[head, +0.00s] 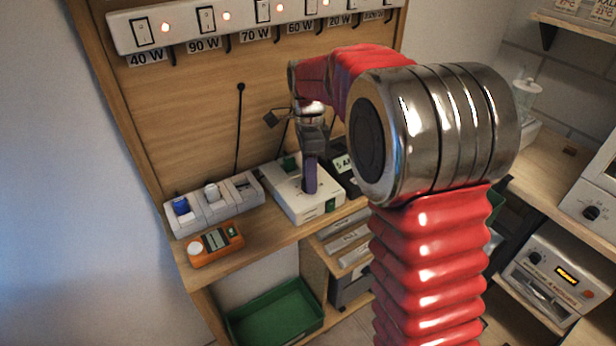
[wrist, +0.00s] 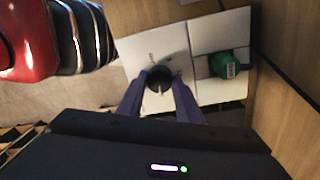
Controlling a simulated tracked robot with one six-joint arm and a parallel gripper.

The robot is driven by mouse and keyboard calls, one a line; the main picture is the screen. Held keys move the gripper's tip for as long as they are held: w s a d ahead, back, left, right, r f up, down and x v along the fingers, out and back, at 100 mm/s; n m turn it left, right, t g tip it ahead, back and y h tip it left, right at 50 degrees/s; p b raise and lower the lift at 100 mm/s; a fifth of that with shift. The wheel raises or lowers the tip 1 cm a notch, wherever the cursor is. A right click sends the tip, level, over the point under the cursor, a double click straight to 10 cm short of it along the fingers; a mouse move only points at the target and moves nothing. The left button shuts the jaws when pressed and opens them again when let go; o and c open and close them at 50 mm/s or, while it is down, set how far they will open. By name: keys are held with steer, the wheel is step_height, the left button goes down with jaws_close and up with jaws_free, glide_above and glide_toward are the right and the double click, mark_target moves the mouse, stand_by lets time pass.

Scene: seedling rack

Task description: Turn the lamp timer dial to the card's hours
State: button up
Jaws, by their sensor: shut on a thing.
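The lamp timer is a white box on the wooden bench, seen in the head view (head: 284,193) and in the wrist view (wrist: 137,52). Its round black dial (wrist: 160,76) has a pale slot-like mark pointing toward the bottom of the wrist picture. My gripper (wrist: 159,92) has its purple fingers on either side of the dial and is shut on it. In the head view my gripper (head: 310,190) points down onto the timer and hides the dial.
A green plug-like part (wrist: 225,65) sits beside the dial. Left of the timer are grey switch boxes (head: 215,203) and an orange meter (head: 215,244). A switch strip (head: 185,25) with wattage labels runs above. A green tray (head: 275,315) lies below the bench.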

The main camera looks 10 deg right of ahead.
steer(key=shift+s+f, duration=0.15)
steer(key=shift+s, duration=0.05)
steer(key=o, duration=1)
steer(key=shift+w, duration=0.1)
steer(key=shift+o, duration=0.2)
steer(key=shift+r, duration=0.2)
steer(key=shift+w+r, duration=0.15)
steer(key=shift+r, duration=0.45)
step_height(320, 180, up, 12)
steer(key=shift+w+r, duration=0.15)
steer(key=shift+w, duration=0.15)
